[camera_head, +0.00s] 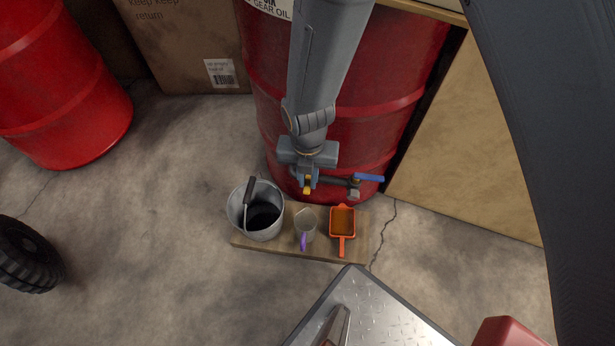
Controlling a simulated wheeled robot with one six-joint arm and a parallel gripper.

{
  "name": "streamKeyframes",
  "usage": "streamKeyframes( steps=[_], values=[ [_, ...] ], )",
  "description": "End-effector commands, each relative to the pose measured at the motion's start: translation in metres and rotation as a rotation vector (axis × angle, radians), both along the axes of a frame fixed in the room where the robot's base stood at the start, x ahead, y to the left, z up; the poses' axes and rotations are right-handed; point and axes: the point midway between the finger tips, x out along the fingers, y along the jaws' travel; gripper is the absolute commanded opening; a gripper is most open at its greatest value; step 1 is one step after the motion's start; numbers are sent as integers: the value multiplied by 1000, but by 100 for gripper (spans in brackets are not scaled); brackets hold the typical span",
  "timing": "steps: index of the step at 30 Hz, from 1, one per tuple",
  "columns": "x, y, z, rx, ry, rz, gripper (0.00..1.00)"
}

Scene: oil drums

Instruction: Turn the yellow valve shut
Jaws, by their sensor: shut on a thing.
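The yellow valve (307,190) shows as a small yellow piece low on the front of the dark red gear oil drum (375,125). My gripper (307,176) reaches down in front of the drum and is shut on the yellow valve. The fingers and wrist hide most of the valve, so I cannot tell its angle. A blue-handled valve (368,178) sits on a pipe just to the right.
Below stands a wooden board (275,246) with a metal bucket (240,214) of dark liquid, a clear jug (305,230) with a purple handle and an orange pan (341,237). A red drum (65,90) stands left. Cardboard boxes flank the oil drum.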

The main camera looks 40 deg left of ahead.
Motion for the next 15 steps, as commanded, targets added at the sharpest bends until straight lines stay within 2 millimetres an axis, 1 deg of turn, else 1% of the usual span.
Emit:
streamKeyframes(
  steps=[3, 4, 6, 7, 15],
  values=[
    [-1, 0, 0, -1, 0, 3, 0],
    [-1, 0, 0, -1, 0, 3, 17],
    [-1, 0, 0, -1, 0, 2, 29],
    [-1, 0, 0, -1, 0, 2, 33],
    [0, 0, 0, 0, 0, -1, 33]
  ],
)
